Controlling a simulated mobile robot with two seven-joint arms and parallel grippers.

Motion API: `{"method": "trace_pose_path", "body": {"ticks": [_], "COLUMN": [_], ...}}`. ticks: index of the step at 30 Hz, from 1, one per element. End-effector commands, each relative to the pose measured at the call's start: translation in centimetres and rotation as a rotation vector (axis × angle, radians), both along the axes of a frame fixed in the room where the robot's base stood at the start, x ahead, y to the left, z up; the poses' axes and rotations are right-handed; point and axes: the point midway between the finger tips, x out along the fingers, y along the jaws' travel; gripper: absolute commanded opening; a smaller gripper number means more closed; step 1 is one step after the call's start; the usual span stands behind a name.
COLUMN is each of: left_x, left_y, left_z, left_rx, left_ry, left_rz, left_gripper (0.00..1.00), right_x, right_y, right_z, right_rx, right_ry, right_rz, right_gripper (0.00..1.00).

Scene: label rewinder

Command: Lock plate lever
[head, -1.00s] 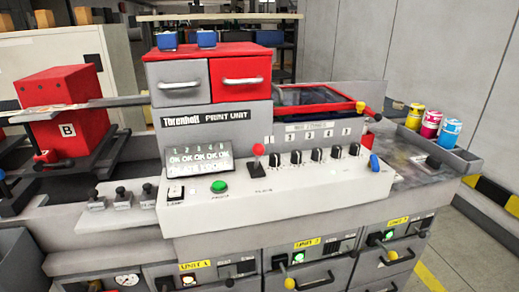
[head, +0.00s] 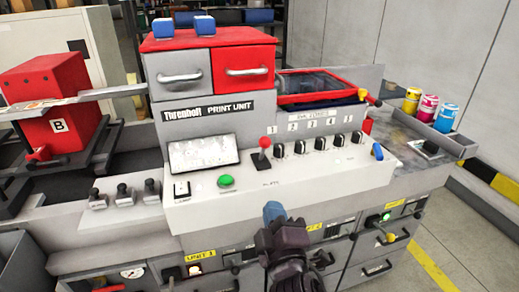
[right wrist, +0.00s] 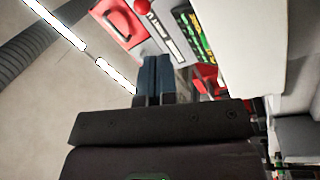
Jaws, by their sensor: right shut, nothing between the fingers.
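The plate lever (head: 264,150) has a red ball knob on a short stem and stands upright on the sloped grey panel of the print unit (head: 280,182). A faint label below it seems to read "PLATE". My right gripper (head: 273,211), with blue fingertips, is shut and empty. It is in front of and below the panel, apart from the lever. In the right wrist view the shut blue fingers (right wrist: 154,76) point toward the panel, and a red knob (right wrist: 142,6) shows at the top edge. My left gripper is not in view.
A green button (head: 226,181), a pale screen (head: 204,155) and several black knobs (head: 300,147) surround the lever. Drawer fronts with handles lie below the panel. Ink cans (head: 428,108) stand at the right. A red box (head: 45,95) marked B is at the left.

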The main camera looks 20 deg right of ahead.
Motion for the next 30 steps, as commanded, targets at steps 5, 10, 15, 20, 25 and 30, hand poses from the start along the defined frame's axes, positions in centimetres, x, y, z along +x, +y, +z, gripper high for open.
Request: {"method": "trace_pose_path", "body": {"ticks": [5,10,15,20,25,30], "left_x": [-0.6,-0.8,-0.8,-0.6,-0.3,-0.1], "left_y": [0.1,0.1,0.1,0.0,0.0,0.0], "left_z": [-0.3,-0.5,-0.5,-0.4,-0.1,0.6], "left_rx": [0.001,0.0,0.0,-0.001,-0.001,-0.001], "left_ry": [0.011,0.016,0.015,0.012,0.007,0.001], "left_rz": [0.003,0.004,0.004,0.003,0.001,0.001], "left_gripper": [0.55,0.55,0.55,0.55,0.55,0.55], "right_x": [-0.6,-0.7,-0.7,-0.7,-0.3,1.3], "right_y": [-0.6,-0.8,-0.8,-0.8,-0.8,-1.0], "right_z": [1.7,1.8,1.8,1.8,1.9,2.5], "right_rx": [-0.275,-0.385,-0.399,-0.398,-0.397,-0.397], "right_ry": [-0.03,-0.023,-0.02,-0.02,-0.021,-0.024], "right_rz": [-0.094,-0.124,-0.127,-0.126,-0.126,-0.126], "right_gripper": [0.0,0.0,0.0,0.0,0.0,0.0]}}
